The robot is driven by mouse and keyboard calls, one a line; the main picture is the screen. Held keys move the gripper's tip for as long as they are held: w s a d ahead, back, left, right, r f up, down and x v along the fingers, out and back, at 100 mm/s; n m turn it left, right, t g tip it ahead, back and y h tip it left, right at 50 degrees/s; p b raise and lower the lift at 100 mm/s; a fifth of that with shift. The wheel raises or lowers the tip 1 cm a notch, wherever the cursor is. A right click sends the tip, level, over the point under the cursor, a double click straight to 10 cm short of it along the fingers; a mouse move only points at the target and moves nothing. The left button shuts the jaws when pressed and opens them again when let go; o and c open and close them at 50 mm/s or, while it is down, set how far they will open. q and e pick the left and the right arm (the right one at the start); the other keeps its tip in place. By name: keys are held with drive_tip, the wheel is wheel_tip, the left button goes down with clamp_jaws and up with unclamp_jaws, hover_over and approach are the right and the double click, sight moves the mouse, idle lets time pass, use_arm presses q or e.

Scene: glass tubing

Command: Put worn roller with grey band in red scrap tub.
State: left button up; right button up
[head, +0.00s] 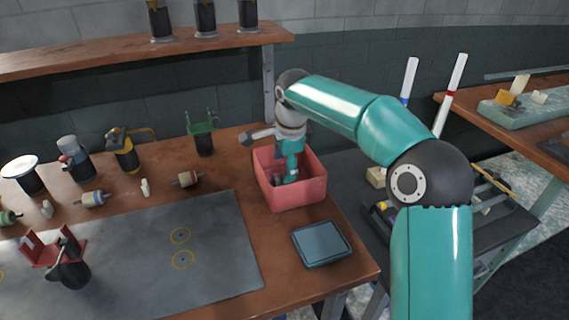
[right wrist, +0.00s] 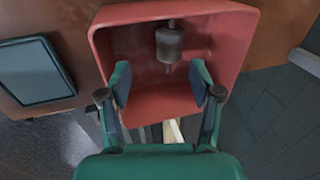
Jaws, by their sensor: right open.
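The red scrap tub (head: 296,192) stands on the bench near its right end. My right gripper (head: 290,178) points down into the tub, its fingers partly hidden by the tub's front wall. In the right wrist view the gripper (right wrist: 163,85) is open, with nothing between its fingertips. A dull grey-brown roller (right wrist: 170,44) with thin shaft ends is inside the tub (right wrist: 250,40), beyond the fingertips and apart from them. The shade makes its band colour hard to tell. My left gripper is not in view.
A banded roller (head: 187,179) lies left of the tub; another with a blue band (head: 93,198) lies farther left. A blue tray (head: 321,244) sits in front of the tub. A green-topped stand (head: 203,135) is behind. The grey mat (head: 215,265) has clear room.

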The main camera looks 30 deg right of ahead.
drive_tip(key=p+v, duration=0.2)
drive_tip(key=v, duration=1.1)
drive_tip(key=shift+w+p, duration=0.2)
drive_tip(key=shift+p, duration=0.2)
